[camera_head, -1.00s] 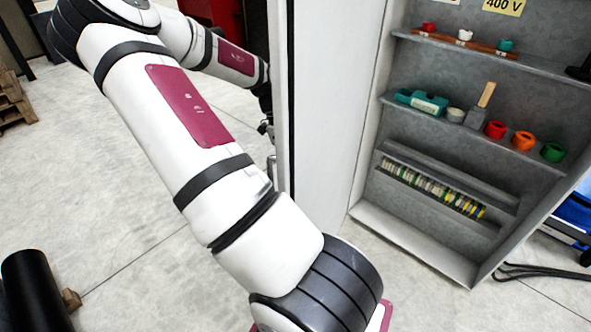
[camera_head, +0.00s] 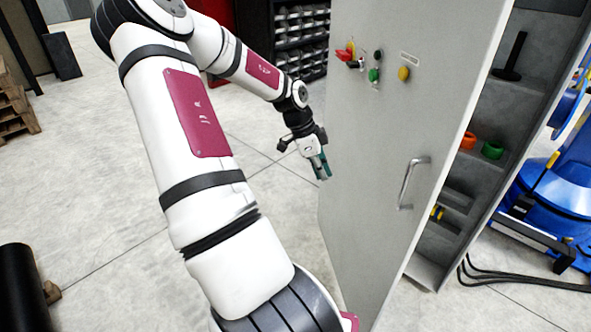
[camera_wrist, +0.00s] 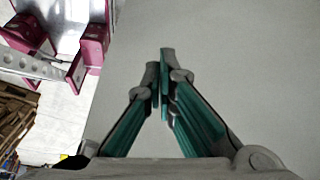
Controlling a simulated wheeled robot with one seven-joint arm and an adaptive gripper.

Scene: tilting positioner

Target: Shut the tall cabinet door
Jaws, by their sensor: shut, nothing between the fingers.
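The tall cabinet door (camera_head: 375,135) is a light grey panel, standing partly open and covering much of the cabinet interior (camera_head: 500,120) in the head view. It has a metal pull handle (camera_head: 413,183) near its free edge and a red switch and several buttons higher up. My gripper (camera_head: 322,172) is shut and empty, at the left part of the door's outer face. In the wrist view the shut fingertips (camera_wrist: 165,55) point at the plain grey door surface (camera_wrist: 240,60), which fills most of the picture. I cannot tell whether they touch it.
A dark rack with bins (camera_head: 300,45) stands behind my arm. A blue machine (camera_head: 560,190) and black cables (camera_head: 510,280) lie right of the cabinet. A black cylinder (camera_head: 25,290) and wooden pallets (camera_head: 15,110) are at left. Open floor lies between.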

